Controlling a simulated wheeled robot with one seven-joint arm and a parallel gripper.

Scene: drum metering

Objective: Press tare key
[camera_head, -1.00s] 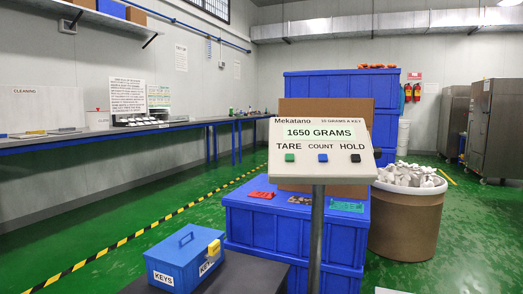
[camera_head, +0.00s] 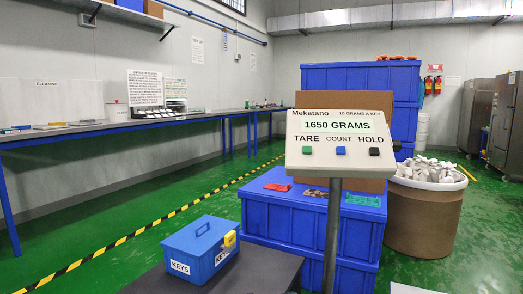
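The scale display (camera_head: 342,143) stands on a grey post (camera_head: 332,230) near the middle of the head view. Its screen (camera_head: 338,126) reads 1650 GRAMS. Below the screen is a row of three keys. The green key (camera_head: 307,150) sits under the word TARE at the left. The blue key (camera_head: 341,151) is under COUNT and the black key (camera_head: 375,152) under HOLD. Nothing covers the keys. My gripper does not show in the view.
A blue KEYS box (camera_head: 200,250) with a yellow padlock sits on a dark surface (camera_head: 225,280) at the lower left. Blue crates (camera_head: 262,218) stand behind the post. A drum (camera_head: 425,215) of pale pieces is at the right. Green floor (camera_head: 130,205) is open at the left.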

